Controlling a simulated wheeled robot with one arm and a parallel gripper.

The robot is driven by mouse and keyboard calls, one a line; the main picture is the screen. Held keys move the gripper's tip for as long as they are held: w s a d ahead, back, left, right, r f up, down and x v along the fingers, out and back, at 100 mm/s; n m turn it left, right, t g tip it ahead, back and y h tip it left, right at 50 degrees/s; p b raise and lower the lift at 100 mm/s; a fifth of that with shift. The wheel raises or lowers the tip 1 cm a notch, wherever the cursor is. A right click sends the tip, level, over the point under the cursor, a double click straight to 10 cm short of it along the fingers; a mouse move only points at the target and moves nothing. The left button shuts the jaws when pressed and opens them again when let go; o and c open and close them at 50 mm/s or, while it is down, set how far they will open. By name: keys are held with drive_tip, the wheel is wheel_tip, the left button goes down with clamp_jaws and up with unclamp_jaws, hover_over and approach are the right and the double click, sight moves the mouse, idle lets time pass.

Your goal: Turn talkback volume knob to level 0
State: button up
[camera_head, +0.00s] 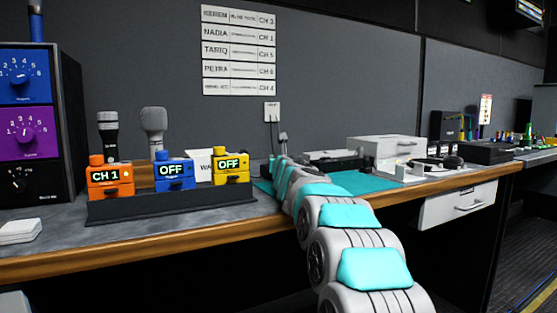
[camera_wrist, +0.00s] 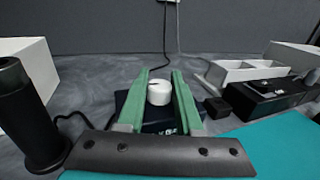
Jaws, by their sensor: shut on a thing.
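In the wrist view, a round white knob (camera_wrist: 159,91) sits on top of a small dark box (camera_wrist: 160,126) on the desk. The two green fingers of my gripper (camera_wrist: 159,84) stand on either side of the knob and are shut on it. Pale marks show on the box's near face, but they are too small to read, and the knob's setting cannot be told. In the head view, my arm reaches over the desk to the back, and the knob and its box are hidden behind it.
A black cylinder (camera_wrist: 25,120) stands left of my gripper in the wrist view. A dark device (camera_wrist: 268,98) and a white divided tray (camera_wrist: 250,70) lie to the right. A teal mat (camera_wrist: 280,145) covers the near desk. Orange, blue and yellow boxes (camera_head: 230,167) stand left of my arm.

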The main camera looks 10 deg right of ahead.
clamp_jaws()
drive_tip(key=shift+r+n+y+p, duration=0.4)
drive_tip(key=shift+y+p, duration=0.3)
drive_tip(key=shift+p, duration=0.15)
drive_tip(key=shift+f+n+y+p, duration=0.2)
drive_tip(key=shift+n+y+p, duration=0.1)
drive_tip(key=shift+y+p, duration=0.1)
drive_tip(key=shift+f, duration=0.1)
drive_tip(key=o, duration=0.6)
unclamp_jaws()
drive_tip(key=shift+f, duration=0.1)
drive_tip(key=shift+o, duration=0.2)
